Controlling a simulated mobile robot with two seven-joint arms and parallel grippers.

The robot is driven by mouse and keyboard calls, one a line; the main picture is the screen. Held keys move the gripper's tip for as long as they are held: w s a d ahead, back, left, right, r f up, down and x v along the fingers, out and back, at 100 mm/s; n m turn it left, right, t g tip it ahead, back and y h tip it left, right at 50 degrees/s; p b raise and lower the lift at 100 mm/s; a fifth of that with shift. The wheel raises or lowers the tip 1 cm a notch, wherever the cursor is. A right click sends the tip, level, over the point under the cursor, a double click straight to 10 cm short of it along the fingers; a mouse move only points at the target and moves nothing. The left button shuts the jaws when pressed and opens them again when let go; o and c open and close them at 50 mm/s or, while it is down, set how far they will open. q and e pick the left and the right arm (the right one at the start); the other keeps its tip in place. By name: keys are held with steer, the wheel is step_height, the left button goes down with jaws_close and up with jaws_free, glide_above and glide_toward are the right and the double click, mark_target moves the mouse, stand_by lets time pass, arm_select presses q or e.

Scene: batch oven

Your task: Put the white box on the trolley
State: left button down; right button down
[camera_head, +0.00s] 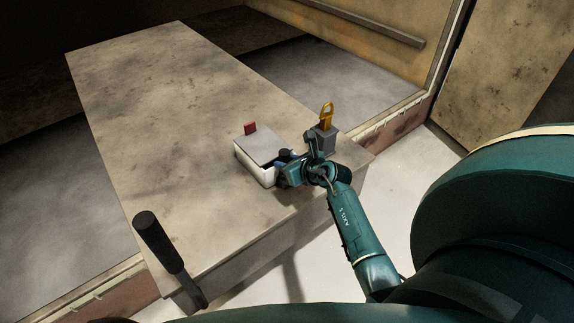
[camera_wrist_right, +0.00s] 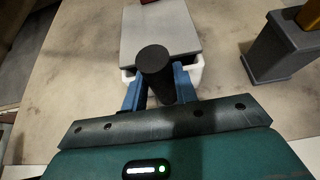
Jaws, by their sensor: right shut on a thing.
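The white box (camera_head: 253,174) has a flat grey lid (camera_head: 263,147) and sits on the stained, pale top of the trolley (camera_head: 160,100), near its front edge. My right gripper (camera_head: 287,168) is at the box's near right side. In the right wrist view, its blue fingers (camera_wrist_right: 158,88) are shut on a black cylindrical handle (camera_wrist_right: 153,60) at the front of the white box (camera_wrist_right: 194,76). The fingers hide the handle's lower part and much of the box's front wall. The box looks level on the top. My left gripper is not in view.
A small red piece (camera_head: 250,128) is behind the box. A black upright handle (camera_head: 158,241) is at the trolley's front left. The trolley's far part is clear. Oven walls (camera_head: 400,60) flank it.

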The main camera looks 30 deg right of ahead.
steer(key=c, duration=1.1)
jaws_free()
steer(key=a+p+v, duration=0.1)
steer(key=p+v, duration=0.2)
steer(key=v, duration=0.9)
steer(key=s+a+r+m+t+y, duration=0.3)
steer(key=a+r+m+t, duration=0.3)
steer(key=a+r+m, duration=0.6)
steer(key=s+a+f+m+g, duration=0.2)
steer(key=s+a+f+m, duration=0.1)
steer(key=m, duration=0.4)
steer(key=s+a+f+m+g, duration=0.1)
steer(key=s+a+f+m, duration=0.2)
steer(key=m, duration=0.5)
steer(key=s+a+f+m+g, duration=0.2)
steer(key=s+a+f+m, duration=0.1)
steer(key=m, duration=0.4)
steer(key=shift+s+f+m+g+y, duration=0.15)
steer(key=shift+s+m+g+y, duration=0.2)
steer(key=shift+s, duration=0.35)
